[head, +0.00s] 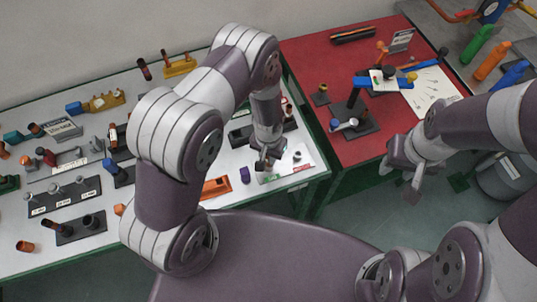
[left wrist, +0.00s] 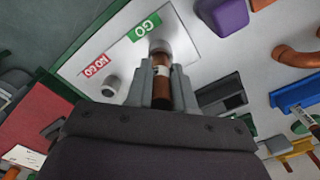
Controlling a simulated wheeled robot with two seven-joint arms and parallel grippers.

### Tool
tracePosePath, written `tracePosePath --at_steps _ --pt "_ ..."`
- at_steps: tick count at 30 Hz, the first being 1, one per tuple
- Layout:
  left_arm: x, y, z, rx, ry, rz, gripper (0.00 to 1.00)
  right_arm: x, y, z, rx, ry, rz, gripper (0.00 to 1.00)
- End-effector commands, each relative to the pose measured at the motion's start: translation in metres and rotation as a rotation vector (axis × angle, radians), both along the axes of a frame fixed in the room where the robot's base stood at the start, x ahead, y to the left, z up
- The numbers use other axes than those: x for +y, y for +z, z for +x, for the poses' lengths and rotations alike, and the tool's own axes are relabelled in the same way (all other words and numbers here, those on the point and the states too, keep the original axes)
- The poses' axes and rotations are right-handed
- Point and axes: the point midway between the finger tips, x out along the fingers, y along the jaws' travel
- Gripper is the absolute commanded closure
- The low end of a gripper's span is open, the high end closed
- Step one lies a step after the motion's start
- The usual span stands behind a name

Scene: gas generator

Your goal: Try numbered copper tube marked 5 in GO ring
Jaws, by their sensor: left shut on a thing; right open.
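My left gripper (head: 264,164) points down over the white gauge plate (head: 285,172) at the table's right end. In the left wrist view my left gripper (left wrist: 162,92) is shut on a copper tube (left wrist: 161,84) with a white label; its number is not readable. The tube's far end meets the grey GO ring (left wrist: 157,45) beside the green GO label (left wrist: 145,28). I cannot tell how deep it sits inside. The NO GO ring (left wrist: 111,86) stands empty near the red label (left wrist: 96,66).
A purple block (head: 245,175) and an orange tray (head: 215,187) lie left of the plate. Racks with pegs (head: 62,197) and several tools fill the white table's left. The red table (head: 335,75) holds a blue-armed device (head: 378,82). A floor gap separates the right arm from the tables.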

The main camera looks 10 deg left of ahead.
Motion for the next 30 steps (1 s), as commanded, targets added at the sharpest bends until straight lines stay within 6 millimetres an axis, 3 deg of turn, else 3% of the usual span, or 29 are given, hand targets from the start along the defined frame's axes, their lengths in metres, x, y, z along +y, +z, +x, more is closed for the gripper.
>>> tracePosePath --at_steps 10,22,30 --pt "0.000 0.002 0.000 0.000 0.000 0.000 1.00 0.000 0.002 0.000 0.000 0.000 0.000 0.57" --pt "0.000 0.032 0.000 0.000 0.000 0.000 1.00 0.000 0.027 0.000 0.000 0.000 0.000 0.57" --pt "0.000 0.032 0.000 0.000 0.000 0.000 1.00 0.000 0.026 0.000 0.000 0.000 0.000 0.57"
